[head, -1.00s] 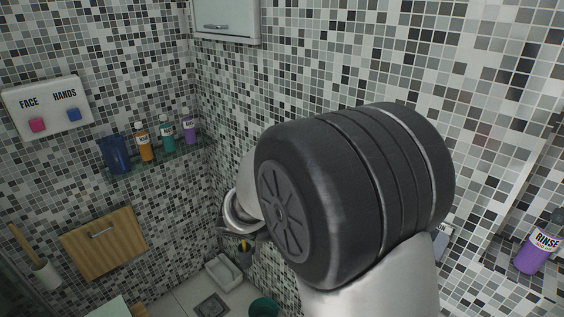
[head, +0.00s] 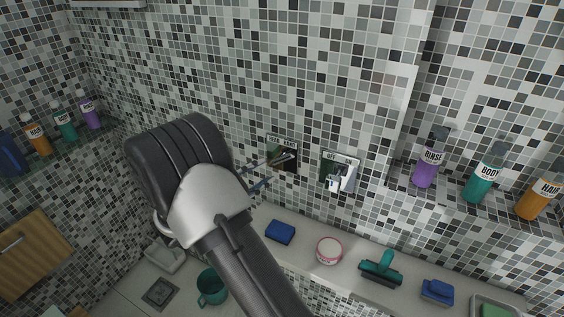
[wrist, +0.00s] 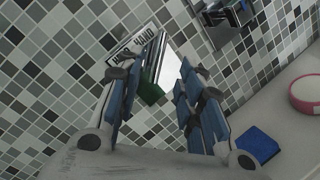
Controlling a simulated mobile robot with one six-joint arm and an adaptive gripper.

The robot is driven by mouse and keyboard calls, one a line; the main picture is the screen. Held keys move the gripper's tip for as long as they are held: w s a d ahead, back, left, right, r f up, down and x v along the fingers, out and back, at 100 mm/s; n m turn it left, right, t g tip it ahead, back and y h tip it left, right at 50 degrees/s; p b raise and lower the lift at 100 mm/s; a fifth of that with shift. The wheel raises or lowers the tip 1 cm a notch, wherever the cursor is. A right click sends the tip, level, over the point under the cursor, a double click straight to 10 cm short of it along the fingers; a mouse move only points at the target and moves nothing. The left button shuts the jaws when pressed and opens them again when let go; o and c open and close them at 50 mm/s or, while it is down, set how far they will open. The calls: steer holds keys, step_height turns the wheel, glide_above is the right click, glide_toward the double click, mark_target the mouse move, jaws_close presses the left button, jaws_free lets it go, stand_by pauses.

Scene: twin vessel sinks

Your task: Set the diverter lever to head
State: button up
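The diverter plate (head: 282,150) is on the tiled wall, with a small label above its chrome lever (head: 285,158). In the head view the lever seems to lean right. In the wrist view the label (wrist: 140,46) reads roughly HEAD and HAND, and a shiny chrome piece with a dark green side (wrist: 172,60) shows just beyond the fingers. My gripper (head: 258,176) is at the plate's left and just below it. In the wrist view its blue-padded fingers (wrist: 155,82) are apart with nothing held. I cannot tell whether they touch the lever.
A second chrome control (head: 340,172) is right of the diverter. Bottles, including a purple one (head: 430,165), stand on the right shelf.

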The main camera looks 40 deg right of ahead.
mark_target(284, 159)
steer(key=d, duration=0.6)
steer(key=d+b, duration=0.1)
steer(key=d, duration=0.2)
steer(key=shift+w+d, duration=0.1)
steer(key=shift+w, duration=0.3)
steer(key=shift+c, duration=0.4)
jaws_close()
